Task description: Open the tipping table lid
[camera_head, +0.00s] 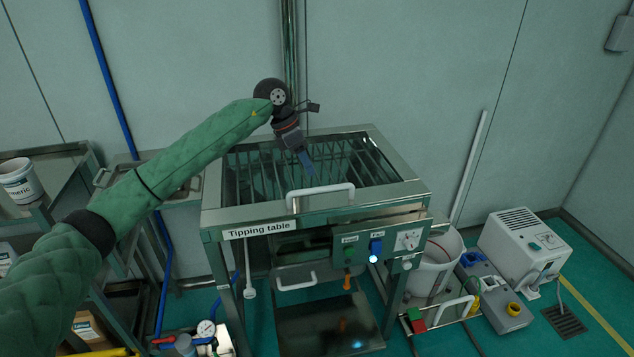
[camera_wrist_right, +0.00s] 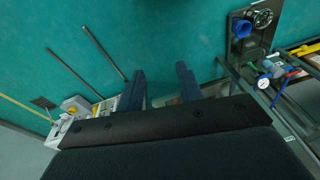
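The tipping table (camera_head: 259,228) is a steel frame, named by a label on its front. Its lid (camera_head: 375,202) lies level on top, with a white bar handle (camera_head: 320,190) at the front edge. Bars show inside the top frame. My left gripper (camera_head: 308,166) is above the table top, behind and slightly left of the handle, its blue fingers pointing down and apart from the handle. I cannot tell whether its fingers are parted. My right gripper (camera_wrist_right: 161,80) is open with nothing between its fingers; it is outside the head view.
A control panel (camera_head: 391,240) with buttons and a dial is on the table's front right. A white bucket (camera_head: 434,265) and a white machine (camera_head: 522,247) stand to the right. A shelf with a tub (camera_head: 20,181) is at left. A blue pipe (camera_head: 107,75) runs down the wall.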

